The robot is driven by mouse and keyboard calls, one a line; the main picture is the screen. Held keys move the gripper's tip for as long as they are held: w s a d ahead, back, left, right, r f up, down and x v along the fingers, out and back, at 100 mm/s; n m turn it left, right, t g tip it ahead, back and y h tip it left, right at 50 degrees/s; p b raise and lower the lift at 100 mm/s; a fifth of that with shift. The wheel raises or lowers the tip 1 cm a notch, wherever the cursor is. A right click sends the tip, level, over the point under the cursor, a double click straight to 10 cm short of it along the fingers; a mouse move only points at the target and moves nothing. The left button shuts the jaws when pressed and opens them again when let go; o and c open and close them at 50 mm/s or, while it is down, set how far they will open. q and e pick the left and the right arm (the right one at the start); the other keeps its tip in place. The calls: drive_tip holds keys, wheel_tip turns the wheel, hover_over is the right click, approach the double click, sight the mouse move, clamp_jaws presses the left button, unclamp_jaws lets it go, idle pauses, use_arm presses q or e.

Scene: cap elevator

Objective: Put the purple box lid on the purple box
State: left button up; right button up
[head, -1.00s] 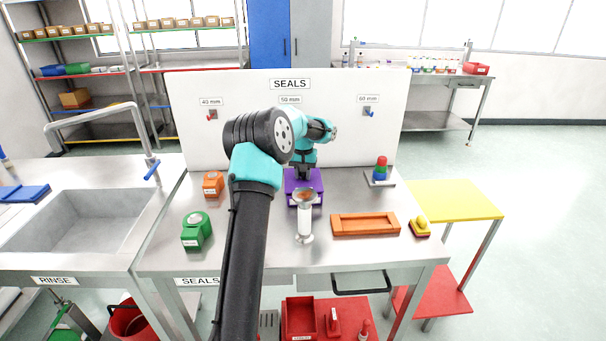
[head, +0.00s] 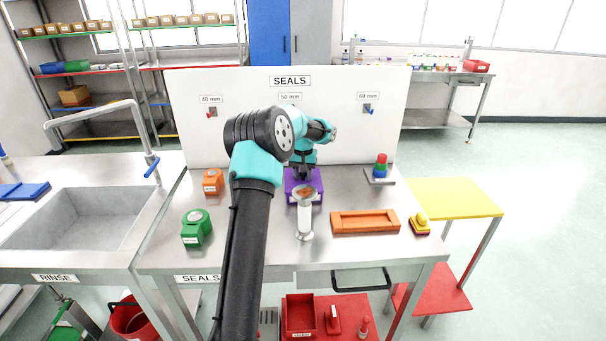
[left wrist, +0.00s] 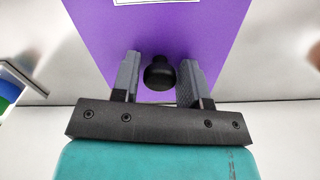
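A purple block-like shape (head: 291,191) stands at the middle back of the steel table in the head view, partly hidden by my left gripper and a pale stand. It is the only purple thing there, and I cannot tell lid from box in it. In the left wrist view a purple face (left wrist: 200,30) carries a white label at its top edge and a black knob (left wrist: 159,74). My left gripper (head: 303,176) is above the purple shape. In the left wrist view its fingers (left wrist: 159,68) are apart, one on each side of the knob, with a small gap showing. My right gripper is not in view.
The pale stand (head: 305,222) is just in front of the purple shape. An orange tray (head: 365,230) and yellow-topped piece (head: 421,222) lie to the right. A green box (head: 196,234) and orange box (head: 212,187) lie left. The SEALS panel (head: 240,120) rises behind.

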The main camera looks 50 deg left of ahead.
use_arm(q)
drive_tip(key=o, duration=0.3)
drive_tip(key=shift+r, duration=0.1)
wheel_tip(320, 180, up, 17)
drive_tip(key=shift+r, duration=0.1)
idle(0.6)
idle(0.3)
